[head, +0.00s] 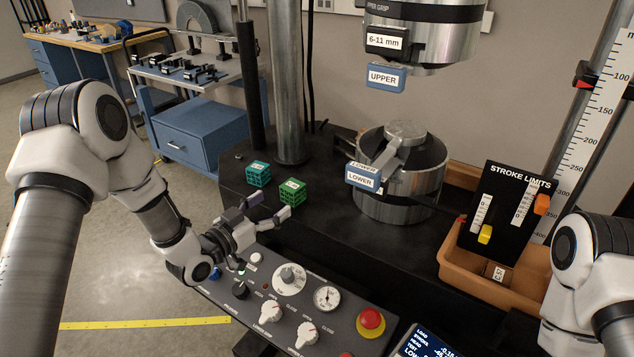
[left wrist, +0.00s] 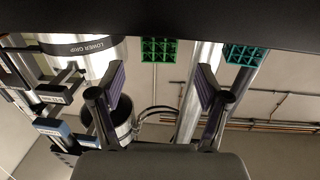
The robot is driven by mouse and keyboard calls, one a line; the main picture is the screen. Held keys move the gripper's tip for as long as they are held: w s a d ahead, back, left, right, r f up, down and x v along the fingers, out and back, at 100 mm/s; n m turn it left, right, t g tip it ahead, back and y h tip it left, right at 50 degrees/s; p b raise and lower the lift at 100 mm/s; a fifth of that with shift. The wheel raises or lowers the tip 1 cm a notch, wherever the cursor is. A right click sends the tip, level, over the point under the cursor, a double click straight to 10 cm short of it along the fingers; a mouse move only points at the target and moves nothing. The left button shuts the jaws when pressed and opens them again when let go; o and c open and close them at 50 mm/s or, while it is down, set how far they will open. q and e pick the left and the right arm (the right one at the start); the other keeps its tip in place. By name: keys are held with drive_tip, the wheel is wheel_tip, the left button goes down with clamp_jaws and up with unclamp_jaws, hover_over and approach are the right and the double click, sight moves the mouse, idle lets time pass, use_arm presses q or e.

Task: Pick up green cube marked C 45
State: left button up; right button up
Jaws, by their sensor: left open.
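A green lattice cube (head: 292,191) sits on the black machine table (head: 330,232), with a small pale label on top too small to read. A teal lattice cube (head: 258,174) stands just behind it to the left. My left gripper (head: 268,207) is open and empty, in front of the green cube and apart from it. In the left wrist view the green cube (left wrist: 158,50) shows at the top between the open fingers (left wrist: 160,92), and the teal cube (left wrist: 243,55) is right of them. My right arm enters at the right edge; its gripper is not visible.
The lower grip (head: 400,190) stands right of the cubes, below the upper grip (head: 420,40). A control panel (head: 295,300) with knobs and a red button (head: 371,318) lies in front. An orange tray (head: 450,265) holds a pale cube (head: 496,271). A metal column (head: 288,90) rises behind the cubes.

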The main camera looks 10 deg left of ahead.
sight(286, 190)
use_arm(q)
drive_tip(key=shift+x, duration=0.85)
drive_tip(key=x, duration=0.1)
drive_tip(key=p+x, duration=0.1)
drive_tip(key=x, duration=0.1)
drive_tip(key=p+x, duration=0.1)
drive_tip(key=x, duration=0.1)
drive_tip(key=shift+w+d+r, duration=0.15)
drive_tip(key=shift+w+r, duration=0.05)
drive_tip(key=shift+r, duration=0.15)
drive_tip(key=shift+s+r, duration=0.15)
drive_tip(key=shift+s, duration=0.1)
drive_tip(key=shift+s+a+r, duration=0.1)
drive_tip(key=shift+s+a, duration=0.05)
drive_tip(key=shift+a, duration=0.05)
drive_tip(key=c, duration=1)
drive_tip(key=shift+d, duration=0.1)
drive_tip(key=shift+c, duration=0.7)
use_arm(e)
drive_tip(key=r, duration=0.3)
drive_tip(key=shift+s+a, duration=0.1)
drive_tip(key=shift+s, duration=0.25)
